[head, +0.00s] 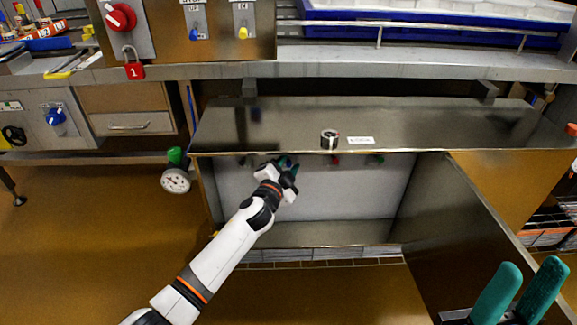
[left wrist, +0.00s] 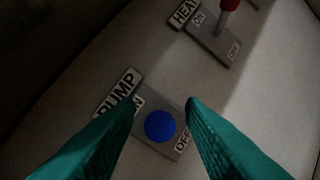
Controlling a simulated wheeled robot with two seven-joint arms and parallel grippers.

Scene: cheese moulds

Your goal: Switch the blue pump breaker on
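The blue pump breaker (left wrist: 160,125) shows in the left wrist view as a round blue knob on a grey plate. Its label PUMP (left wrist: 119,92) is at upper left, with ON at the plate's upper-left end and OFF at its lower-right end. The knob is seen nearly end-on, so I cannot tell its tilt. My left gripper (left wrist: 160,108) is open, its green fingers on either side of the knob with no clear contact. In the head view my left gripper (head: 287,166) is inside the cabinet and hides the pump breaker. My right gripper (head: 531,268) is open and empty at lower right.
A red-handled HEAT breaker (left wrist: 229,5) sits beside the pump breaker. The head view shows a red handle (head: 335,160) and a green one (head: 375,160) farther right. The open cabinet door (head: 470,225) stands on the right. The cabinet top (head: 270,125) overhangs the breakers.

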